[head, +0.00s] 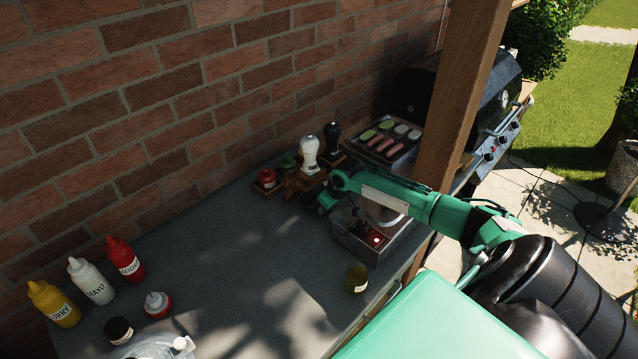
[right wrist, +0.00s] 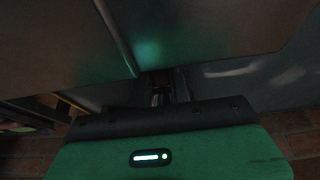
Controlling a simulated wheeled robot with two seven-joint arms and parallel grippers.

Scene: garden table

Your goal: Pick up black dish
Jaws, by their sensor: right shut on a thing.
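My right arm reaches in from the right in the head view, its wrist over the metal container (head: 372,240) near the counter's right side. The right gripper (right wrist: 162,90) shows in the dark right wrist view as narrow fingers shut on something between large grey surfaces. I cannot make out clearly what it holds. In the head view the arm hides most of the fingers and part of the container. I cannot clearly pick out a black dish; it may be hidden by the arm. My left gripper is not in view.
Yellow, white and red sauce bottles (head: 123,258) stand at the left. A small jar (head: 356,278) stands near the front edge. Shakers (head: 309,152) and a wooden stand are by the brick wall. A grill (head: 489,110) and wooden post (head: 462,90) are at right. Mid-counter is clear.

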